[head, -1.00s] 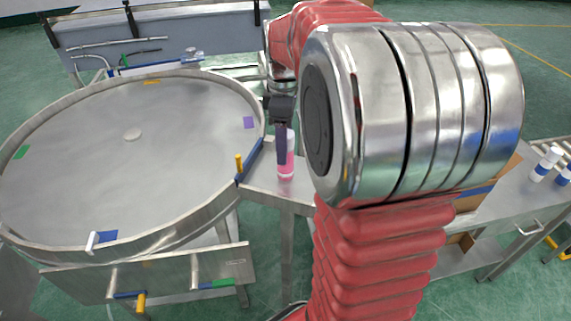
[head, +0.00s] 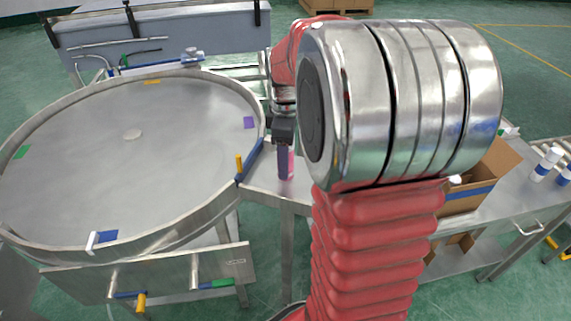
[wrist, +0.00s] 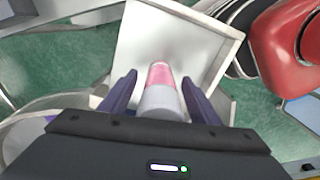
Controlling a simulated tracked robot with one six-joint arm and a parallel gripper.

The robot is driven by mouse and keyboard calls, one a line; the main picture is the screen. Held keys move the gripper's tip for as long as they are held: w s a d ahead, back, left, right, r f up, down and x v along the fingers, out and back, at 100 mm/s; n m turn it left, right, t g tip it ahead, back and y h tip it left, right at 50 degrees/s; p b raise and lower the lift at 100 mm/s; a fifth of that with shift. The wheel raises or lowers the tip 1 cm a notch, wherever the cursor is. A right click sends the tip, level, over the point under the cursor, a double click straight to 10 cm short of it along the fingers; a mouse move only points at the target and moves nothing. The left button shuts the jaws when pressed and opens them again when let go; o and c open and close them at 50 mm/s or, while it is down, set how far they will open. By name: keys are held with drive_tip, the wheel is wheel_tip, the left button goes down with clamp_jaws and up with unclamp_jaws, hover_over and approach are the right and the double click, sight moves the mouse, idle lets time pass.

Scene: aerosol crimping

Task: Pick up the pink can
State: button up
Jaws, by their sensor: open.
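The pink can (head: 291,164) stands upright on a small metal side table (head: 262,180) beside the round table. In the head view my gripper (head: 284,172) is in front of the can and hides much of it. In the wrist view the can (wrist: 160,92), with a pink body and a pale, whitish near end, lies between the two dark fingers of my gripper (wrist: 160,98). A gap shows on each side, so the fingers are open around it and not closed on it.
A large round metal table (head: 170,150) with a raised rim fills the left. A cardboard box (head: 480,180) and white-and-blue cans (head: 546,163) stand on a bench at the right. A grey machine (head: 160,45) is at the back.

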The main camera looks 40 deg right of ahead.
drive_tip(key=shift+c, duration=0.2)
drive_tip(key=c, duration=1.3)
drive_tip(key=shift+r, duration=0.1)
wheel_tip(320, 180, up, 10)
idle(0.5)
